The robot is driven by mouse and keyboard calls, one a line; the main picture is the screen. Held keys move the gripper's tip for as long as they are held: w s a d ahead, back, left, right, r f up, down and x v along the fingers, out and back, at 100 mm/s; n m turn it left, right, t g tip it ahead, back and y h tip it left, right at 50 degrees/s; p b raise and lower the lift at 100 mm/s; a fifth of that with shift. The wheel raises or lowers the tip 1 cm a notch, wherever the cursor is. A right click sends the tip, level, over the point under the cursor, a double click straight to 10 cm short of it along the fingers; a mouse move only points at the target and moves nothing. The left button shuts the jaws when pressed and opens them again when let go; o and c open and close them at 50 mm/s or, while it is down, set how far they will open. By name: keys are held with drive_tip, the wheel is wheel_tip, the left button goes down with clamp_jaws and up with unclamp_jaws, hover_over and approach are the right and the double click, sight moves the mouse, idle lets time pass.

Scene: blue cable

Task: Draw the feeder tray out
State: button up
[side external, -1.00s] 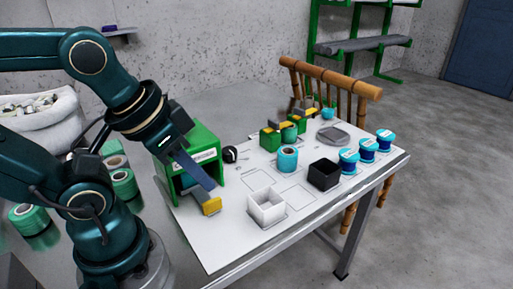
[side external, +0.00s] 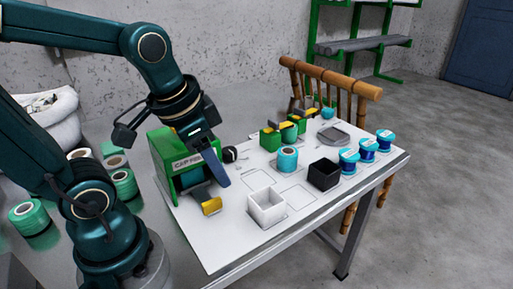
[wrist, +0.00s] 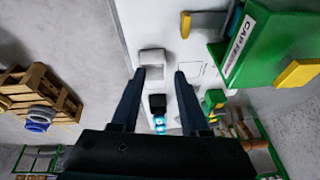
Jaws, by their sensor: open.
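The green feeder box (side external: 166,161) stands at the near left of the white table. Its tray (side external: 197,192) sticks out of the open front, low over the table, with a yellow handle (side external: 211,206) at its outer end. In the wrist view the yellow handle (wrist: 186,24) is near the top edge and the box (wrist: 262,40) is at upper right. My gripper (wrist: 160,74) is open and empty. Its fingers (side external: 219,170) are above the table, right of the tray and apart from the handle in the side view. How far the tray extends inside the box is hidden.
A white open box (side external: 267,207) and a black box (side external: 324,174) stand right of the feeder. A teal spool (side external: 287,159), several blue spools (side external: 368,151) and small green feeders (side external: 270,138) stand farther back. A dark round item (side external: 229,154) lies close behind my fingers.

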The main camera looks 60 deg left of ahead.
sight(211, 201)
drive_tip(key=a+f+g, duration=0.1)
drive_tip(key=f, duration=0.1)
drive_tip(key=a+f+n+g, duration=0.1)
drive_tip(key=a+f, duration=0.1)
drive_tip(key=w+a+f+g, duration=0.1)
drive_tip(key=a+f, duration=0.1)
drive_tip(key=shift+a+g, duration=0.15)
drive_tip(key=shift+g, duration=0.15)
drive_tip(key=shift+s+a+f+n, duration=0.15)
drive_tip(key=shift+f+n, duration=0.2)
drive_tip(key=shift+n, duration=0.05)
drive_tip(key=shift+f, duration=2.55)
clamp_jaws()
drive_tip(key=shift+a, duration=0.1)
